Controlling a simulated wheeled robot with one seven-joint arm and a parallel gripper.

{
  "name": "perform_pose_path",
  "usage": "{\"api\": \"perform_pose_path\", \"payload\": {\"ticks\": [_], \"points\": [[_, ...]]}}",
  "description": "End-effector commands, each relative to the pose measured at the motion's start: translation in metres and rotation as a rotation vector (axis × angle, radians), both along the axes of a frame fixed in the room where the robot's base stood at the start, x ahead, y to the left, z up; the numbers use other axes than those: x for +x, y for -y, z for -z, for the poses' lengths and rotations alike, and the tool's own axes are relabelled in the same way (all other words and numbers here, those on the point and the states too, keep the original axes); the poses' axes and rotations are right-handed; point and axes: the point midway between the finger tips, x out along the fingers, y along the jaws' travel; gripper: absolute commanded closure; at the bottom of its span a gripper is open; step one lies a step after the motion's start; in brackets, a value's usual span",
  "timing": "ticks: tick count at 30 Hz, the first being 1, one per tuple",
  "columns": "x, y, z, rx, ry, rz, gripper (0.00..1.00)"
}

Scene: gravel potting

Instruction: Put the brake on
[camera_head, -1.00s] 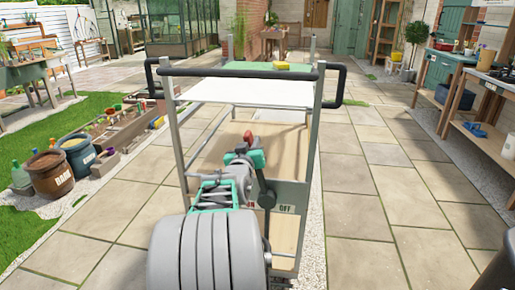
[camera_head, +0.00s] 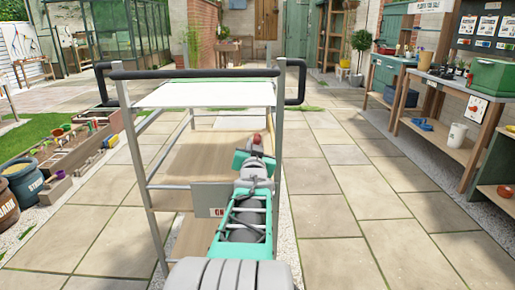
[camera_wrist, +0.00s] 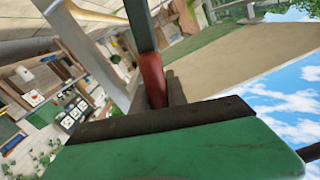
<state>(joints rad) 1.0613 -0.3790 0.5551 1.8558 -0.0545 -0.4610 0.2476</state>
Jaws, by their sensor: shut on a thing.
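The grey cart (camera_head: 138,165) stands ahead of me, with a black handle bar and a grey panel (camera_head: 240,192) low on its near side. A red label shows on the panel, partly covered by my arm and too small to read surely. My gripper (camera_head: 257,143) is over the cart's near right side, with a bit of red at its tip. In the wrist view, my gripper (camera_wrist: 165,104) is shut on the red grip (camera_wrist: 152,78) of the grey brake lever (camera_wrist: 139,28). The lever's lower part and pivot are hidden behind my arm in the head view.
A wooden workbench (camera_head: 456,143) with a green box (camera_head: 497,80) stands on the right. Dark tubs (camera_head: 24,183) and a planter bed (camera_head: 72,150) are on the left. Open paving (camera_head: 350,210) lies right of the cart.

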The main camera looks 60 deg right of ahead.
Motion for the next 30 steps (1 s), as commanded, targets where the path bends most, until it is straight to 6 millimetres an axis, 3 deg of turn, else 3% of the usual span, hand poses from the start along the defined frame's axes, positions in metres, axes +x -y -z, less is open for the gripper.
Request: {"api": "perform_pose_path", "payload": {"ticks": [8,9,17,25,30], "points": [[0.000,0.000,0.000,0.002,0.002,-0.002,1.00],[0.000,0.000,0.000,0.002,0.002,-0.001,0.81],[-0.001,0.001,0.000,0.001,0.002,0.001,0.60],[-0.002,0.000,-0.001,0.000,0.001,0.002,0.60],[-0.015,-0.021,-0.003,-0.001,0.002,0.001,0.60]]}}
